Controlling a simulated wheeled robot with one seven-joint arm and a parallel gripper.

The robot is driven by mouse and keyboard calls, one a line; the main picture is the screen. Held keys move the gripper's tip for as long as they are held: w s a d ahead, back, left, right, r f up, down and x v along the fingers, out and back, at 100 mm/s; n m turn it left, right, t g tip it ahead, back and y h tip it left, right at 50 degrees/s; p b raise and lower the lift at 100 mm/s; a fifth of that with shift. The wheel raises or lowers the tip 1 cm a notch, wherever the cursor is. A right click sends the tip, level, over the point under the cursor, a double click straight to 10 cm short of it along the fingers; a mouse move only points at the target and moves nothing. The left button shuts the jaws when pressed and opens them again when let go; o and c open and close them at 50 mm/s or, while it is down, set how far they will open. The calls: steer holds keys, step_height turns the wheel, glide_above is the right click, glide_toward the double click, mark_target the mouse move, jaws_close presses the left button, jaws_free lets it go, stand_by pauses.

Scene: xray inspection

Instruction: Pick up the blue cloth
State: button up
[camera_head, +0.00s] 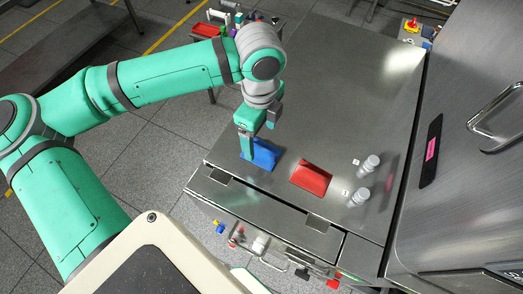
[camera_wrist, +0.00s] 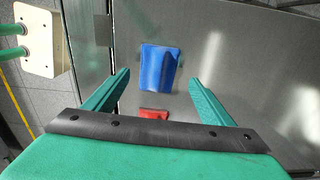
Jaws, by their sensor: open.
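The blue cloth (camera_head: 262,154) is a folded, ridged piece lying on the metal tabletop near its left front edge. In the wrist view the blue cloth (camera_wrist: 158,68) lies beyond and between the two fingers. My gripper (camera_head: 257,150) is above it in the head view, pointing down, and hides part of it. In the wrist view my gripper (camera_wrist: 160,82) has its fingers wide apart with nothing between them. Whether the fingertips reach down to the cloth's height, I cannot tell.
A red cloth (camera_head: 311,178) lies right of the blue one; part of it shows in the wrist view (camera_wrist: 153,114). A large metal machine (camera_head: 470,150) bounds the right side. The tabletop (camera_head: 340,90) behind is clear.

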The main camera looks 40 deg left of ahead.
mark_target(261, 148)
steer(key=f, duration=0.4)
steer(key=shift+s+d+f, duration=0.25)
steer(key=shift+d, duration=0.05)
steer(key=shift+w+f, duration=0.1)
steer(key=shift+f, duration=0.4)
steer(key=c, duration=1.1)
